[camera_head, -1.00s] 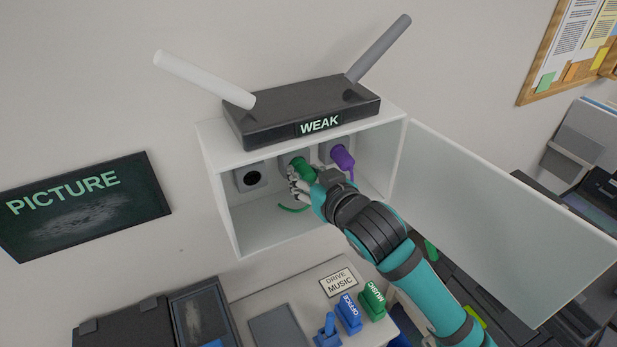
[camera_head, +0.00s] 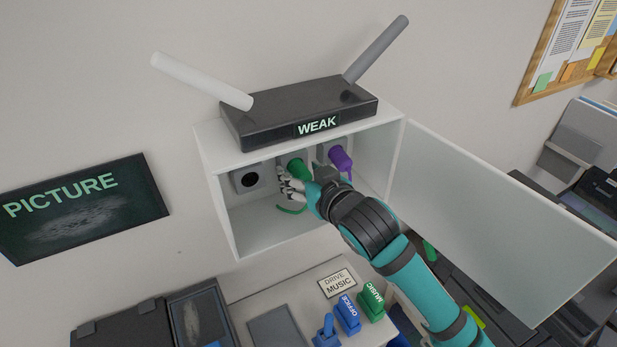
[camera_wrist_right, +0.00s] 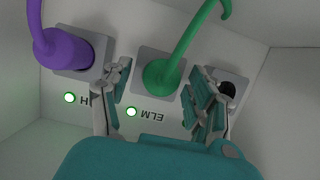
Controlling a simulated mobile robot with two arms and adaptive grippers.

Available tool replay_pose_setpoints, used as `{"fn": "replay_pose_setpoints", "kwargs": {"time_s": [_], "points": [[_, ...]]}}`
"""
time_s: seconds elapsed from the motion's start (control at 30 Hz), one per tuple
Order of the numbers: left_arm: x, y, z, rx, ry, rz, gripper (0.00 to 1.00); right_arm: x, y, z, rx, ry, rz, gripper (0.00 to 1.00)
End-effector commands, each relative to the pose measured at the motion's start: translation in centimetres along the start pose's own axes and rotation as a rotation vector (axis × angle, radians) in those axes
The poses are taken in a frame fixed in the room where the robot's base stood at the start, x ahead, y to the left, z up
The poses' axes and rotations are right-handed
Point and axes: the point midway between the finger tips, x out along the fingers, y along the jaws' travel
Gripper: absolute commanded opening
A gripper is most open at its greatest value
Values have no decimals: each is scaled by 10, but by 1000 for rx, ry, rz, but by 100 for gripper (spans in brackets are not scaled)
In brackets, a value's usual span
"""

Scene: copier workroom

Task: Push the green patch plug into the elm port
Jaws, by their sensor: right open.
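The green patch plug (camera_head: 297,168) sits in the middle port of the white wall box. In the wrist view the plug (camera_wrist_right: 162,76) is in the port plate above the upside-down ELM label (camera_wrist_right: 153,115), its cord rising toward the top. My right gripper (camera_head: 303,184) is inside the box, just in front of the plug. In the wrist view its open fingers (camera_wrist_right: 156,88) stand on either side of the plug, with gaps visible. A green light (camera_wrist_right: 131,112) glows beside the label. My left gripper is out of view.
A purple plug (camera_head: 341,158) sits in the neighbouring port. The port on the left (camera_head: 248,180) is empty. The box's open door (camera_head: 490,225) stands to the right of my arm. A black router (camera_head: 300,112) reading WEAK is on top of the box (camera_head: 226,215).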

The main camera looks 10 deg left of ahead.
Motion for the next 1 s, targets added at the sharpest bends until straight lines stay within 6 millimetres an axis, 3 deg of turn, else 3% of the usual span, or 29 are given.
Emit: {"fn": "replay_pose_setpoints", "kwargs": {"time_s": [0.17, 0.4, 0.6, 1.0], "points": [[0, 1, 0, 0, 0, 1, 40, -23, 0, 0, 0, 2, -1, 60], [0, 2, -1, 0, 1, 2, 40, -76, 0, 0, 0, 2, -1, 60], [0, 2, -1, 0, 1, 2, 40, -107, 0, 0, 0, 2, -1, 60], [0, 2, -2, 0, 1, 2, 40, -118, 0, 0, 0, 0, 0, 60]]}}
